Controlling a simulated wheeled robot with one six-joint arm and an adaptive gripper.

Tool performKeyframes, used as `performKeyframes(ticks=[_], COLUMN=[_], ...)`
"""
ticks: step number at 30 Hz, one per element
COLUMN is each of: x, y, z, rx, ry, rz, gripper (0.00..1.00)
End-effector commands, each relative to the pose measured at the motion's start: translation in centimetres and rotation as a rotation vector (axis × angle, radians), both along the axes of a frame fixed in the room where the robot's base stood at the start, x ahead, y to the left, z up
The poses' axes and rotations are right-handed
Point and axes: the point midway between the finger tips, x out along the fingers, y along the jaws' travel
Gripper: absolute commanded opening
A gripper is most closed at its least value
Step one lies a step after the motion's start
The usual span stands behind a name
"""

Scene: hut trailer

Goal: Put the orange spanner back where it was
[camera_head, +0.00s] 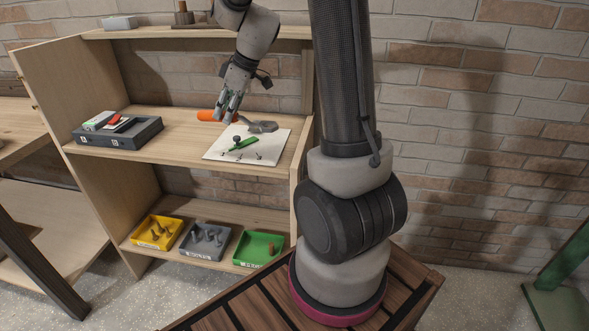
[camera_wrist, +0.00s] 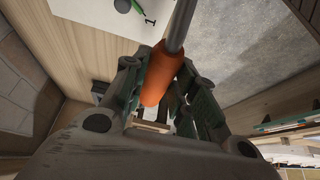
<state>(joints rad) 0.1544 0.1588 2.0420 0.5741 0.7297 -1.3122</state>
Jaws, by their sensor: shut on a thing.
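The orange spanner shows its orange handle (camera_head: 206,115) at the left of my gripper (camera_head: 229,112) in the head view. In the wrist view its thick orange handle (camera_wrist: 160,75) lies between the fingers, and a grey shaft runs up out of the frame. My gripper (camera_wrist: 160,98) is shut on the handle, above the middle shelf. A grey tool-like head (camera_head: 263,126) shows just right of the fingers, over the white board's back edge; it seems to belong to the spanner. I cannot tell whether the spanner touches anything below.
A white marked board (camera_head: 218,153) on the middle shelf bears a green tool (camera_head: 243,144) and a dark round piece (camera_head: 237,138). A dark grey tray (camera_head: 118,140) stands left. Yellow (camera_head: 155,243), grey (camera_head: 205,255) and green (camera_head: 257,262) bins are on the lower shelf. Bare shelf lies between tray and board.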

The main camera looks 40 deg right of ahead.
Motion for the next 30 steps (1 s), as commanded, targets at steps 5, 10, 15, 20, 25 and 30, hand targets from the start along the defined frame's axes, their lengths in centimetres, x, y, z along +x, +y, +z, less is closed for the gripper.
performKeyframes(ticks=[5, 10, 15, 20, 25, 30], x=[-0.1, -0.1, 0.0, -0.1, 0.0, 0.0], y=[-0.9, -0.9, -0.9, -1.0, -0.9, -0.9], z=[-2.3, -5.6, -7.6, -10.0, -11.3, -11.3], rx=[0.001, 0.001, 0.0, 0.0, -0.001, -0.001], ry=[0.001, 0.003, -0.001, 0.001, -0.002, -0.004], rz=[-0.062, -0.061, -0.061, -0.061, -0.06, -0.06], gripper=[0.0, 0.0, 0.0, 0.0, 0.0, 0.0])
